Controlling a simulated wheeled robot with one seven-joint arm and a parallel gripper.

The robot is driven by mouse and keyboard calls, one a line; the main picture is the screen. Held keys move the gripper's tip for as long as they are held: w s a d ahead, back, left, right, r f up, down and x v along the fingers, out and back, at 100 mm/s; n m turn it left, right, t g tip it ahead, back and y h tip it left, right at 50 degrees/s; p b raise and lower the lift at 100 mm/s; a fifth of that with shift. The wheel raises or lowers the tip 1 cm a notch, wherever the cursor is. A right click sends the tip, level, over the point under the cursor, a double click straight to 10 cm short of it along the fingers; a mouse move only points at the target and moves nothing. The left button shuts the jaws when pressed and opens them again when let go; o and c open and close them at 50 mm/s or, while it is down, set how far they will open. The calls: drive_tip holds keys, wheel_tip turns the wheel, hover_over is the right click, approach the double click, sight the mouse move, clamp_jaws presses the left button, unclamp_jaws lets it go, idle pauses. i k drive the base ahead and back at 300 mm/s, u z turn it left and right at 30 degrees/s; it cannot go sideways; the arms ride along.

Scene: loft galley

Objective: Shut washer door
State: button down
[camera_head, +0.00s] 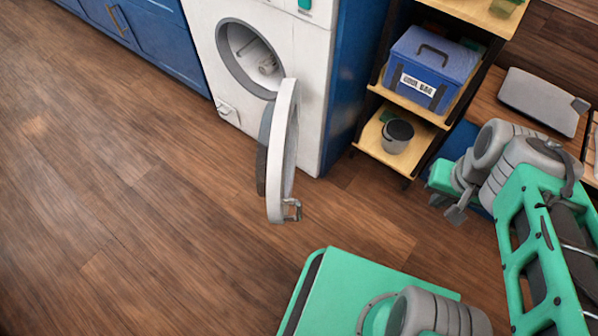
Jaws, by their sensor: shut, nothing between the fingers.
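The white washer (308,58) stands at the top centre, between blue cabinets and a shelf unit. Its round door (283,150) is wide open, hinged at the right side of the opening and swung out toward me. The latch side of the door, with a grey catch, points to the front. The drum opening (250,58) is in plain view. My gripper (455,213) is shut and empty, to the right of the door and well apart from it, in front of the shelf unit. Part of it is hidden by my arm.
A shelf unit (410,95) right of the washer holds a blue box (425,78) and a grey pot (397,136). A grey case (543,101) lies on a wooden surface at the right. Blue cabinets (155,38) stand at the left. The wooden floor (130,190) left of the door is clear.

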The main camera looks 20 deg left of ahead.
sight(284, 133)
drive_tip(key=k, duration=0.9)
drive_tip(key=u, duration=1.9)
drive_tip(key=i, duration=0.5)
drive_tip(key=z, duration=0.05)
